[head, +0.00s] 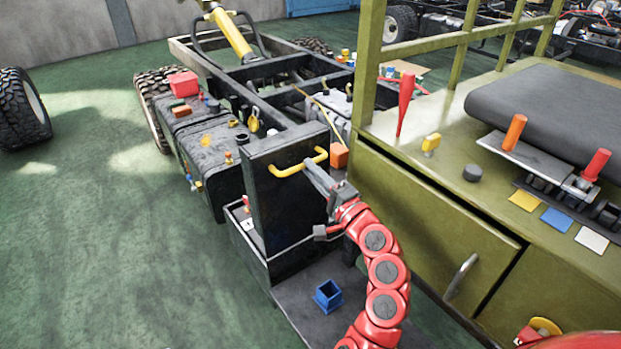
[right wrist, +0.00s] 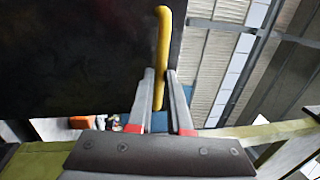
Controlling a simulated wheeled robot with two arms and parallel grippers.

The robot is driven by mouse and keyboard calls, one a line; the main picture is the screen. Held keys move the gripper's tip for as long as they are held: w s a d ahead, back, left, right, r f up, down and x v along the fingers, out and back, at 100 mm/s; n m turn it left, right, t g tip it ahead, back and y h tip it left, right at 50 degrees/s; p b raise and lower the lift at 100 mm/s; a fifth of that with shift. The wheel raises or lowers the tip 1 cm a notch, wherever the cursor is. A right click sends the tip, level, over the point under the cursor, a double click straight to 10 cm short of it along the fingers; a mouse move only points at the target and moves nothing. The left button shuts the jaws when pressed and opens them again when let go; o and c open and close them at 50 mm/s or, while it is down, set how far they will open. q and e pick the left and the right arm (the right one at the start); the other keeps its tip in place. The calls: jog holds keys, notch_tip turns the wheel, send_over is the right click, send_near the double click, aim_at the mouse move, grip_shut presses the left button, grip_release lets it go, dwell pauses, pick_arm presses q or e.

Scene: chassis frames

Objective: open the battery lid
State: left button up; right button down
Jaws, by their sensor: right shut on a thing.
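The battery lid (head: 282,200) is a dark panel standing about upright on the open black battery box (head: 250,255). A yellow handle (head: 290,167) runs along the lid's upper edge. My right gripper (head: 311,170) reaches the right end of this handle, with my red arm coming up from below. In the right wrist view the yellow handle (right wrist: 162,55) runs between the two fingers of the gripper (right wrist: 160,78), which is shut on it. The dark lid face (right wrist: 75,60) fills the left of that view. The box interior is mostly hidden by the lid. My left gripper is out of view.
An olive cabinet (head: 430,210) with a grey mat and tools stands close on the right. A small blue open box (head: 328,295) is on the dark platform below. The chassis frame (head: 225,75) extends behind. Green floor (head: 100,250) is free at left.

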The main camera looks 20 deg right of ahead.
jog(key=shift+s, duration=0.1)
dwell(0.3)
jog(key=c, duration=0.8)
grip_release()
jog(key=shift+c, duration=0.2)
jog(key=shift+s, duration=0.1)
jog(key=p+v, duration=0.2)
jog(key=v, duration=1.5)
jog(key=shift+f+p, duration=0.15)
jog(key=shift+p, duration=0.15)
jog(key=shift+s+f, duration=0.1)
jog(key=shift+s, duration=0.05)
